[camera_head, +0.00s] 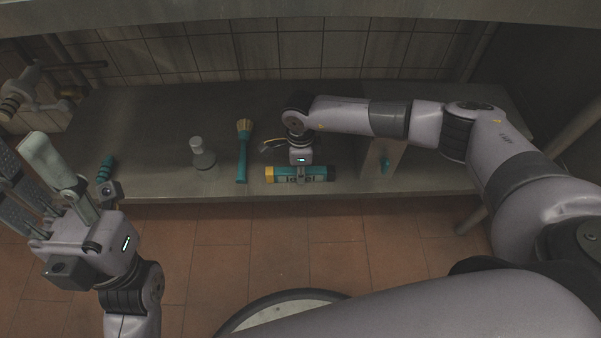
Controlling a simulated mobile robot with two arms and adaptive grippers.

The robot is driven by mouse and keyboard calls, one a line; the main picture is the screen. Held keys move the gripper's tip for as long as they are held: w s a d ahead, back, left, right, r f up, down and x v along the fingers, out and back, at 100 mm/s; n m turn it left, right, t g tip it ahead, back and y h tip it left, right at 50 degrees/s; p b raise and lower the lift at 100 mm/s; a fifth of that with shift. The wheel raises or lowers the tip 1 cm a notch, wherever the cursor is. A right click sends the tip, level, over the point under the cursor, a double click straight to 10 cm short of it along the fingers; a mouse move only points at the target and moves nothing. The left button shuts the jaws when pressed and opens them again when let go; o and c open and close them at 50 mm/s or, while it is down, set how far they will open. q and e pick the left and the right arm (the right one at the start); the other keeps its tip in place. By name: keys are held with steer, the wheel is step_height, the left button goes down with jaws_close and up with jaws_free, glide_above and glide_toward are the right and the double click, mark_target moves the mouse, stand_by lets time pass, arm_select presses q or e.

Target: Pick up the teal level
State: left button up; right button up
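The teal level (318,174) lies lengthwise left to right near the front edge of the metal shelf, with a yellow left end and a dark right end. My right gripper (300,178) points down over its middle, and grey finger parts overlap the level there. The gripper's body hides part of the level, and I cannot tell whether the fingers are closed on it. The level appears to rest on the shelf.
A small teal tool (105,168) lies farther left. A brownish block with a teal part (382,158) is on the right. A tiled wall closes the back.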

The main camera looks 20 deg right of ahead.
jaws_close()
